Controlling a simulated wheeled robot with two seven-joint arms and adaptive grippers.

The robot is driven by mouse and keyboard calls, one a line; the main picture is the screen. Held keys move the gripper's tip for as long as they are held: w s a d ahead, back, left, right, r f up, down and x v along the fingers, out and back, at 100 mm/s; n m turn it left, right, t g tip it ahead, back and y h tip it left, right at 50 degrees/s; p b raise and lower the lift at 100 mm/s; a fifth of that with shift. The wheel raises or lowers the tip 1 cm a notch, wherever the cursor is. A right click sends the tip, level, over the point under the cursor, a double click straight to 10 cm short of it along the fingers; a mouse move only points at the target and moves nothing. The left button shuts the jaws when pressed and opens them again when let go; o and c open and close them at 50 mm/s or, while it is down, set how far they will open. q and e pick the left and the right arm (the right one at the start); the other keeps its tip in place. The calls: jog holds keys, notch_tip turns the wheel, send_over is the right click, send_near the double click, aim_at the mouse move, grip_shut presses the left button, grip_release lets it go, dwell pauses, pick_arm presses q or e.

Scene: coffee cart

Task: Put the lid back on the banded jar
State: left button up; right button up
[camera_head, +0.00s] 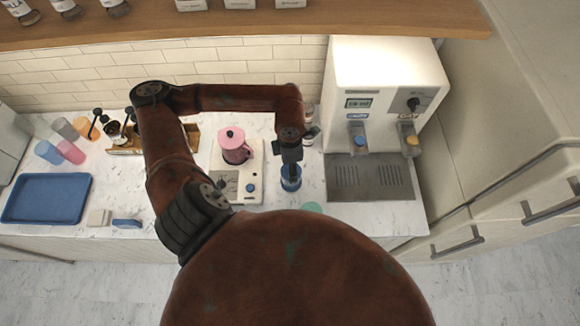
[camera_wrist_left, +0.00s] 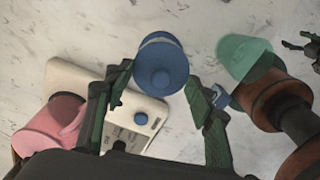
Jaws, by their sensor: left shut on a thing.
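The blue banded jar (camera_head: 291,184) stands upright on the marble counter, right of the scale, directly below my left gripper (camera_head: 289,152). In the left wrist view the blue lid (camera_wrist_left: 160,80), with a round knob, is between the two fingers of my left gripper (camera_wrist_left: 158,80), which is shut on it. A pale band (camera_wrist_left: 157,41) shows on the blue side beyond the lid. The lid lies over the jar; I cannot tell whether it rests on it or hangs just above. Dark finger-like parts at the right edge, perhaps my right gripper (camera_wrist_left: 303,45), are cut off.
A white scale (camera_head: 248,188) carrying a pink pot (camera_head: 235,146) stands close on the left. A teal item (camera_head: 312,207) lies near the counter's front edge. A white dispenser (camera_head: 384,100) stands at the right. A blue tray (camera_head: 46,198) lies far left.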

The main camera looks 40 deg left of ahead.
dwell(0.3)
pick_arm(q)
jog(key=o, duration=1)
jog(key=shift+o, duration=0.2)
jog(key=o, duration=0.4)
jog(key=shift+o, duration=0.2)
jog(key=shift+r, duration=0.1)
jog(key=shift+r+p, duration=1.45)
jog(key=shift+r, duration=2)
